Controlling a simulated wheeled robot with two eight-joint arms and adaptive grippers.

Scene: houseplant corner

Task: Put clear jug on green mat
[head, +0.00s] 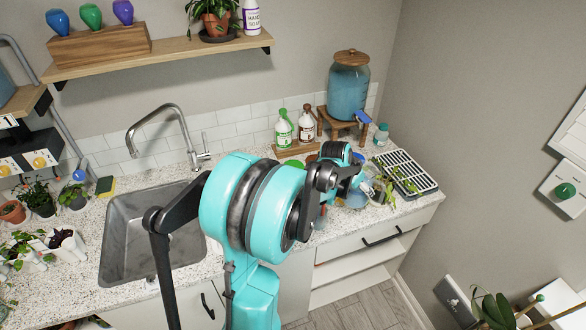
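A teal arm of mine, apparently the left, rises from the bottom and reaches over the counter. Its wrist hides much of the middle of the counter. The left gripper (362,183) is at the far end of this arm, small and mostly hidden by the wrist, so I cannot tell whether its fingers are open or shut. A small clear vessel, probably the clear jug (375,172), shows just right of the wrist; I cannot tell whether the gripper touches it. A green patch, probably the green mat (293,163), shows in front of the bottle tray, partly hidden by the arm. My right gripper is out of view.
A blue round mat (356,199) lies near the counter's front edge. A black seedling tray (407,173) is to its right. A large blue dispenser (348,88) stands on a wooden stand (340,124) behind. The sink (150,235) and potted plants (40,199) are left.

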